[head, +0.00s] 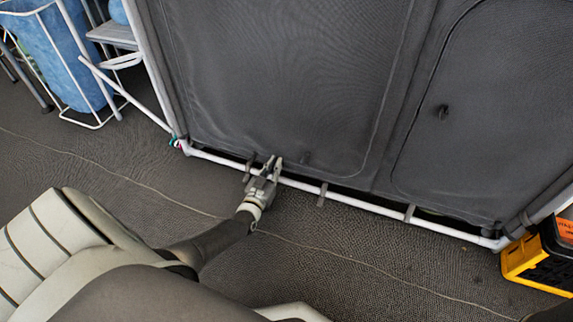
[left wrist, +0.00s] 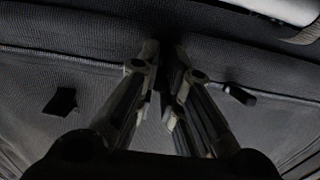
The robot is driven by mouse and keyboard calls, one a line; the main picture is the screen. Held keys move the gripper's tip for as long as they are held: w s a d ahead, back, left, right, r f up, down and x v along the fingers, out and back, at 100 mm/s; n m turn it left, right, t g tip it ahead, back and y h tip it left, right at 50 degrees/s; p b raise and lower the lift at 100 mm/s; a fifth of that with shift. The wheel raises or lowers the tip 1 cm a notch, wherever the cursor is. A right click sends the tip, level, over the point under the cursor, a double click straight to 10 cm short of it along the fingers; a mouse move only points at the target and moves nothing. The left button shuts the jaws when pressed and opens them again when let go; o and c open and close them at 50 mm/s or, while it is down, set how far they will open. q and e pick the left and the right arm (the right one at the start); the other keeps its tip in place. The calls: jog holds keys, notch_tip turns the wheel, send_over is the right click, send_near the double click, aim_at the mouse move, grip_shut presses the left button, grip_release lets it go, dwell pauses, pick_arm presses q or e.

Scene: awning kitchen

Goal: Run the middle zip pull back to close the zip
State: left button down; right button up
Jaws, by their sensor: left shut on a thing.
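A dark grey fabric cabinet front (head: 290,80) stands ahead, with rounded zip seams on its panels. My left gripper (head: 272,162) is at the bottom edge of the left panel, just above the white frame tube. In the left wrist view, its fingers (left wrist: 166,50) are close together at the fabric seam, shut on what appears to be the middle zip pull. The fingers hide most of that pull. A dark tab (left wrist: 62,102) shows left of the fingers and another dark pull (left wrist: 240,95) to the right. My right gripper is not in view.
A white tube (head: 350,201) runs along the cabinet's foot, with short grey straps over it. A white rack with a blue roll (head: 70,55) stands at the far left. A yellow and black crate (head: 530,262) stands at the right. The dark floor between is clear.

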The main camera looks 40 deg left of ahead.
pick_arm(q)
jog(key=shift+s+a, duration=0.25)
jog(key=shift+a, duration=0.7)
jog(key=c, duration=1.5)
grip_release()
jog(key=shift+a+f, duration=0.1)
jog(key=shift+a, duration=0.05)
jog(key=shift+c, duration=0.2)
jog(key=shift+s, duration=0.15)
jog(key=v, duration=1.2)
